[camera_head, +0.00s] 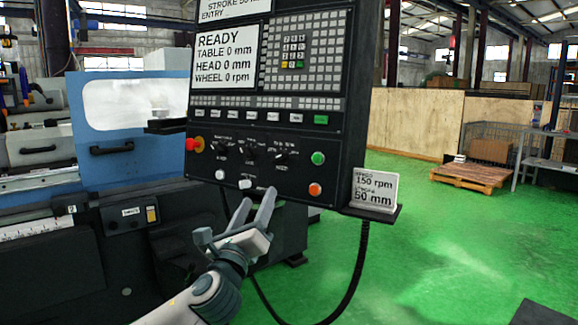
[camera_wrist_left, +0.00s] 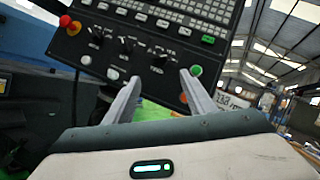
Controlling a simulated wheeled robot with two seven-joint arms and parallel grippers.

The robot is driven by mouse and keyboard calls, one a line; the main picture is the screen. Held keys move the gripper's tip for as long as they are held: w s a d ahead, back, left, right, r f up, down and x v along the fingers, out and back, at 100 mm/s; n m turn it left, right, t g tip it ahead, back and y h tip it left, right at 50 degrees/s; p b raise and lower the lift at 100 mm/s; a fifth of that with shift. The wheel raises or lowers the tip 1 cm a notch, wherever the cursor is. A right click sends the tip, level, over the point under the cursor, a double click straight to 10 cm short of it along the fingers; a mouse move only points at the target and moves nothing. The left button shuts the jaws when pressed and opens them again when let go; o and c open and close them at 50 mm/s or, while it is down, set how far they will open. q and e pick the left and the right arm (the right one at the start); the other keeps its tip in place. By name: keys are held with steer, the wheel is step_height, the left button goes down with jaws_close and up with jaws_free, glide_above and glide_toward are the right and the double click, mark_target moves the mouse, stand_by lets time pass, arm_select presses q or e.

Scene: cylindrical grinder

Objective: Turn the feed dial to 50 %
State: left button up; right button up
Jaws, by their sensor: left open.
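The black control panel (camera_head: 334,118) carries a row of three dark dials: a left dial (camera_head: 220,148), a middle dial (camera_head: 249,150) and a right dial (camera_head: 281,154). Their small labels are too blurred to tell which is the feed dial or its setting. The wrist view shows the left (camera_wrist_left: 97,32), middle (camera_wrist_left: 127,44) and right dial (camera_wrist_left: 159,57) tilted. My left gripper (camera_head: 257,198) is open and empty, below the dials in the head view and apart from them. Its fingers (camera_wrist_left: 160,80) point toward the panel. My right gripper is not in view.
A red stop knob (camera_head: 192,145) is left of the dials; green (camera_head: 318,158) and orange (camera_head: 315,189) buttons are at the right. White buttons (camera_head: 245,184) lie below the dials. A small sign (camera_head: 376,190) stands on a shelf at lower right. A cable hangs below.

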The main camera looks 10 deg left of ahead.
mark_target(276, 159)
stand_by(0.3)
arm_select(q)
steer(key=p+x, duration=0.1)
steer(key=x, duration=1.5)
steer(key=shift+w, duration=0.15)
steer(key=shift+w+r, duration=0.15)
steer(key=shift+w, duration=0.4)
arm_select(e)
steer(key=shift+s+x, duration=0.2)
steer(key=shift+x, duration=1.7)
arm_select(q)
steer(key=c, duration=1)
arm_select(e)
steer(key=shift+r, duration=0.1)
